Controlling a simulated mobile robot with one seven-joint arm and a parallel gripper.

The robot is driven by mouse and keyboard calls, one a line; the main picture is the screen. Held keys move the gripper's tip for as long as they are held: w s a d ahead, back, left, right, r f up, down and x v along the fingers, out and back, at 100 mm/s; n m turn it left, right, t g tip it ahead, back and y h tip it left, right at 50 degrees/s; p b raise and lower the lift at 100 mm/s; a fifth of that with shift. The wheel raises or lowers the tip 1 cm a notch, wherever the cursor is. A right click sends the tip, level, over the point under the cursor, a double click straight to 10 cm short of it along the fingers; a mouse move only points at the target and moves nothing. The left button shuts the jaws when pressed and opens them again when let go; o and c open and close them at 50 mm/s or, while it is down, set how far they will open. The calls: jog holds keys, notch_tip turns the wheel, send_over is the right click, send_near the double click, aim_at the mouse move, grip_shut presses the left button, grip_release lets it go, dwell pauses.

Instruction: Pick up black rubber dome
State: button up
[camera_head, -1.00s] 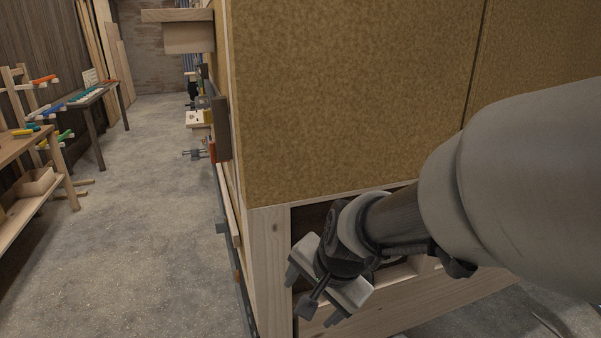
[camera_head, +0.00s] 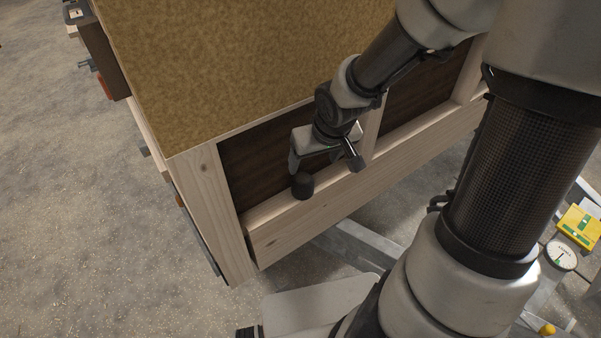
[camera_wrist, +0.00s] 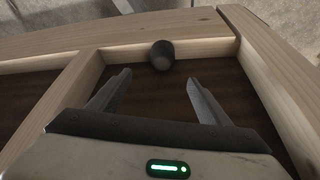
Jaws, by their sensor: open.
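The black rubber dome (camera_head: 302,186) is a small dark, rounded piece on the lower wooden rail of the trailer frame. In the wrist view the dome (camera_wrist: 162,55) sits at the rail, beyond the fingertips and roughly centred between them. My gripper (camera_head: 325,164) is open and empty, close to the dome in the head view. In the wrist view both fingers of my gripper (camera_wrist: 158,80) are spread wide with a dark panel behind the gap. I cannot tell from the head view whether a finger touches the dome.
The wooden rail (camera_head: 330,201) and corner post (camera_head: 212,195) frame a recessed dark panel (camera_head: 262,158). An upright stud (camera_wrist: 62,95) stands left of my gripper in the wrist view. A yellow box (camera_head: 580,227) and a round gauge (camera_head: 561,255) lie at right. The floor at left is clear.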

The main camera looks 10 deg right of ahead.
aim_at(305, 181)
jog(key=b+x, duration=0.3)
jog(key=x, duration=0.8)
jog(key=shift+s+f, duration=0.15)
jog(key=x, duration=0.1)
jog(key=b+x, duration=0.1)
jog(key=x, duration=0.1)
jog(key=b+x, duration=0.1)
jog(key=shift+s+a+f, duration=0.3)
jog(key=shift+w+f+b, duration=0.2)
jog(key=shift+f+b, duration=0.15)
jog(key=c, duration=1.1)
jog(key=shift+c, duration=0.2)
jog(key=shift+r, duration=0.15)
